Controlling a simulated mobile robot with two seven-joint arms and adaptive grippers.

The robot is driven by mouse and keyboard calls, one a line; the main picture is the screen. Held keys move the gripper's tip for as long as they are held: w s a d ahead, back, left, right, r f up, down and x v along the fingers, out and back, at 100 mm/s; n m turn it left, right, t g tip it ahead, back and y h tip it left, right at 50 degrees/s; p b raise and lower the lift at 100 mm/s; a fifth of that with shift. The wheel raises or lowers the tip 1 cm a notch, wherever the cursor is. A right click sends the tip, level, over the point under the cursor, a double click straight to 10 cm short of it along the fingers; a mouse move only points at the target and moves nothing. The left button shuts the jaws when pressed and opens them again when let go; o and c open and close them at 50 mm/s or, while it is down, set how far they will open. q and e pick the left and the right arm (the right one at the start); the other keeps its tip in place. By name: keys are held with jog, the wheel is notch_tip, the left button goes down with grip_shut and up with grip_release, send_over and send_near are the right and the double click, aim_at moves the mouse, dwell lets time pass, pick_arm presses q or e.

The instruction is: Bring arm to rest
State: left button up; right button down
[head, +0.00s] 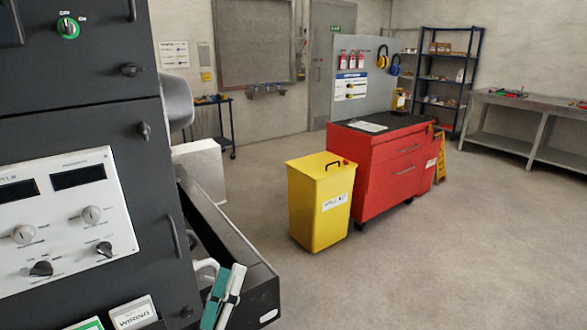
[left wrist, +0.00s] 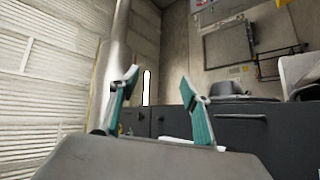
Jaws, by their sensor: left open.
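My left gripper (head: 226,288) shows at the bottom of the head view, right of the dark control cabinet (head: 150,200) and in front of the genset's low black frame (head: 255,275). Its fingers are teal and pale grey. In the left wrist view the left gripper (left wrist: 159,82) has its two fingers spread apart, with nothing between them. Dark cabinet fronts (left wrist: 240,130) lie beyond the fingers. I cannot tell the exact gap between gripper and frame. My right gripper is in neither view.
A yellow bin (head: 318,205) stands beside a red tool cabinet (head: 385,175) on the floor. A grey workbench (head: 525,125) and dark shelving (head: 445,75) stand at the back right. The floor (head: 450,260) at right front is clear. A slatted pale wall (left wrist: 50,80) fills the wrist view's left.

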pick_arm(q)
jog(key=s+f+m+g, duration=0.3)
jog(key=f+m+g, duration=0.1)
jog(key=f, duration=0.7)
jog(key=s+f+m+g, duration=0.3)
jog(key=f+m+g, duration=0.1)
jog(key=f, duration=0.8)
jog(key=s+a+f+m+g+y, duration=0.1)
jog(key=s+a+f+m+g, duration=0.1)
jog(key=s+f, duration=0.3)
jog(key=s+a+f+m+g, duration=0.1)
jog(key=s+a+f+g, duration=0.1)
jog(key=s+f, duration=0.3)
notch_tip(320, 180, down, 3)
jog(key=shift+a+f+m+g+y, duration=0.1)
jog(key=shift+a+m+g+y, duration=0.05)
jog(key=shift+m+g+y, duration=0.25)
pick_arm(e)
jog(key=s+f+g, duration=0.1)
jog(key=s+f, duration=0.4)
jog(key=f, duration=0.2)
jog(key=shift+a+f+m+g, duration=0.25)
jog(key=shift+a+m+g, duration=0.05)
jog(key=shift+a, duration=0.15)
pick_arm(q)
jog(key=shift+w, duration=0.15)
